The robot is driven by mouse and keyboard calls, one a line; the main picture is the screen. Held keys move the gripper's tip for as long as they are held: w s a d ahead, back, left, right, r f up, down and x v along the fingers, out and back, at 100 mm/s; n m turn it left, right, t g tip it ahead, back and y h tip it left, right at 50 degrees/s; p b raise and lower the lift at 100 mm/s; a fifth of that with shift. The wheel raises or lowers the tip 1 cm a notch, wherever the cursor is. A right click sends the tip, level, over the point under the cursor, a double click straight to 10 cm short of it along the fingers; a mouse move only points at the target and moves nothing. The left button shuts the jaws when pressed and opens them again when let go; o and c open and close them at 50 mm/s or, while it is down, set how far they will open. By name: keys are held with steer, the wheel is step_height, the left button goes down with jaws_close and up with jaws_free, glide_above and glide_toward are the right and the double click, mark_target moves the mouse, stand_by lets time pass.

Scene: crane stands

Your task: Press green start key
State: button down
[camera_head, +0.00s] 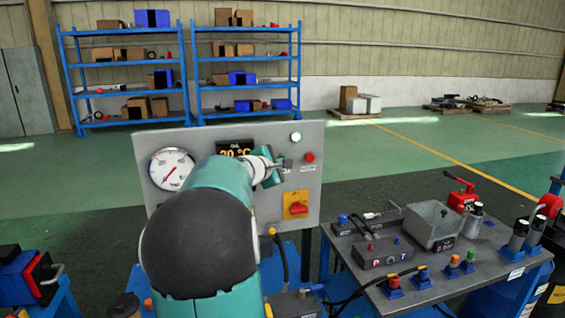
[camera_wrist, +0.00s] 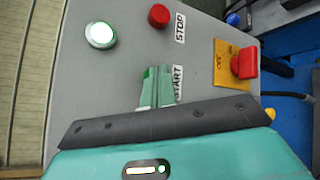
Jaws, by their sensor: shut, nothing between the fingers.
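The grey control panel (camera_head: 325,187) stands upright in front of me. My gripper (camera_wrist: 157,76) is shut and empty, its fingertips at the panel face beside the START label (camera_wrist: 178,84). In the head view my gripper (camera_head: 282,164) reaches the panel's right half, left of the red stop button (camera_head: 310,157). A small bright green patch at the fingertips in the wrist view may be the green start key; the fingers hide most of that spot. I cannot tell whether they touch or press it. The red stop button (camera_wrist: 159,15) sits beside its STOP label (camera_wrist: 180,28).
A lit whitish lamp (camera_wrist: 100,34) and a red switch on a yellow plate (camera_wrist: 231,64) flank the buttons. A cluttered workbench (camera_head: 345,243) stands to the right.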

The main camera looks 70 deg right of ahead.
steer(key=shift+a, duration=0.1)
steer(key=shift+s+a, duration=0.45)
steer(key=shift+a, duration=0.25)
steer(key=shift+s+a, duration=0.4)
steer(key=shift+a, duration=0.3)
steer(key=shift+s+a, duration=0.45)
steer(key=shift+a, duration=0.3)
steer(key=shift+s+a, duration=0.4)
steer(key=shift+a, duration=0.3)
